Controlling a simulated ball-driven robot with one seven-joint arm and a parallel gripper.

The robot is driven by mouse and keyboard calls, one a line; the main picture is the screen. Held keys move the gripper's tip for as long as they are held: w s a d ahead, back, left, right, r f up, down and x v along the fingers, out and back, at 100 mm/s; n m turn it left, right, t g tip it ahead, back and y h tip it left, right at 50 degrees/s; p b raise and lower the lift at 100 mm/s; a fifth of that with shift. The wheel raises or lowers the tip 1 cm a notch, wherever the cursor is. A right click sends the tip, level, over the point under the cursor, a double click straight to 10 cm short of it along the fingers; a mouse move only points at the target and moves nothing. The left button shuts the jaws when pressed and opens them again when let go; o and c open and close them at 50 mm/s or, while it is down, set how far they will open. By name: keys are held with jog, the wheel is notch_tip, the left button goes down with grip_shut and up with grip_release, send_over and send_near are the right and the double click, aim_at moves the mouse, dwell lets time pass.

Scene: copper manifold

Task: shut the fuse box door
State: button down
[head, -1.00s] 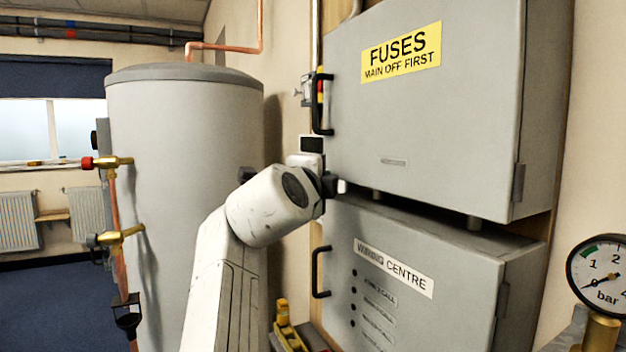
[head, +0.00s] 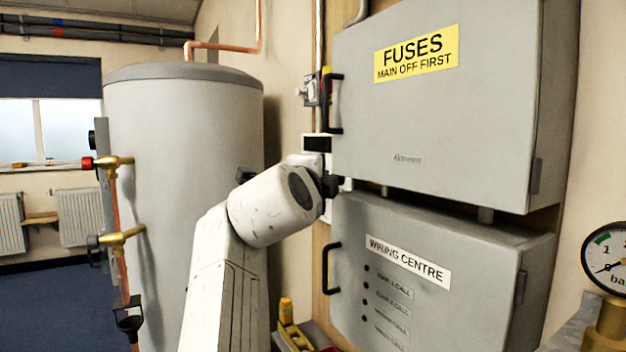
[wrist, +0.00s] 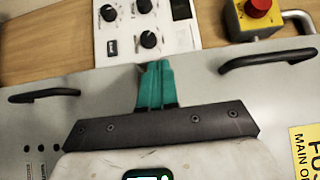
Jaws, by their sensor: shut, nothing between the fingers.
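The fuse box door (head: 450,120) is the grey front of the upper wall cabinet, with a yellow FUSES label and a black handle (head: 334,103) on its left edge. It looks shut or nearly shut; I cannot tell if a narrow gap remains. Its handle shows at the right of the wrist view (wrist: 268,61). My gripper (wrist: 156,68) has its teal fingers together, empty, near the cabinets' left edges, between the two handles. In the head view my wrist hides the fingers, just left of the door's lower left corner. Contact with the door cannot be seen.
The grey wiring centre cabinet (head: 400,300) sits directly below. A panel with knobs (wrist: 146,25) and a red button on a yellow box (wrist: 258,12) are on the wall beside the doors. A large grey cylinder (head: 180,200) stands left; a pressure gauge (head: 606,258) is at right.

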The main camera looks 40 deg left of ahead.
jog(key=s+a+b, duration=0.1)
jog(key=s+a, duration=0.3)
jog(key=s, duration=0.6)
jog(key=shift+s, duration=0.25)
